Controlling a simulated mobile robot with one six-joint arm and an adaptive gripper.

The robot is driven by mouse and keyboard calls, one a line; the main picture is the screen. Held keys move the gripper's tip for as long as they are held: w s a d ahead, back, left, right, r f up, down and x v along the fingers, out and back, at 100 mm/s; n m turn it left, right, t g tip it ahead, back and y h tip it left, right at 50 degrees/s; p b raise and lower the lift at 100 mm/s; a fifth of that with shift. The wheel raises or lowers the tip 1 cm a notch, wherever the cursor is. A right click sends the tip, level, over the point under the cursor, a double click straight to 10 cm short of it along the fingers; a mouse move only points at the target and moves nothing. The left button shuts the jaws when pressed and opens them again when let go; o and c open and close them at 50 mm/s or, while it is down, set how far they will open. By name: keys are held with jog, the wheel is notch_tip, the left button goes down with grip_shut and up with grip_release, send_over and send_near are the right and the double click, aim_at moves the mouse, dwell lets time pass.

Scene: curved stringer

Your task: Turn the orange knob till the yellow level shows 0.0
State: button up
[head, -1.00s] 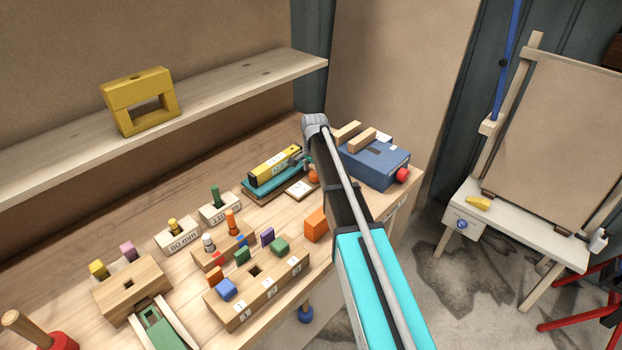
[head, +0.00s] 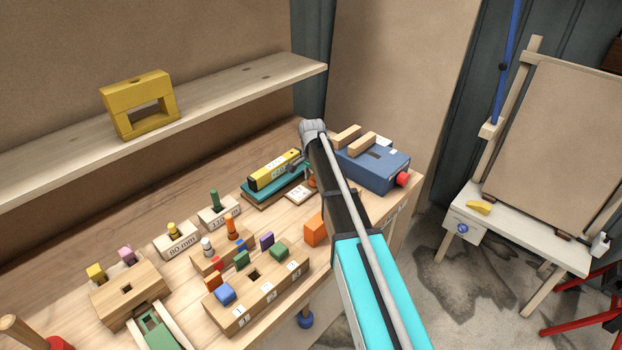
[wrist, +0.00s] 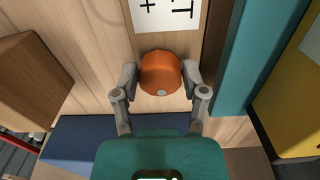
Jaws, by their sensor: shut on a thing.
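The orange knob (wrist: 160,68) sits between the two fingers of my gripper (wrist: 160,80) in the wrist view, with a finger against each side. My gripper is shut on it. In the head view only a sliver of the knob (head: 312,183) shows beside my arm. The yellow level (head: 274,170) lies on a teal plate (head: 262,194) just left of my gripper. The level's reading is too small to make out in the head view. In the wrist view the level (wrist: 292,105) is partly cut off at the right, its display out of sight.
A white card with plus and minus-like marks (wrist: 165,12) lies beside the knob. A blue box (head: 375,168) with a red knob stands right of my gripper. An orange block (head: 315,229) and a slotted wooden block (head: 258,300) are nearer. A shelf (head: 230,98) runs above the bench.

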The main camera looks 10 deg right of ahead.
jog(key=shift+d, duration=0.15)
jog(key=shift+w+d, duration=0.15)
jog(key=shift+d, duration=0.05)
dwell(1.0)
jog(key=o, duration=1.1)
jog(key=shift+d, duration=0.1)
jog(key=shift+o, duration=0.2)
jog(key=shift+a, duration=0.2)
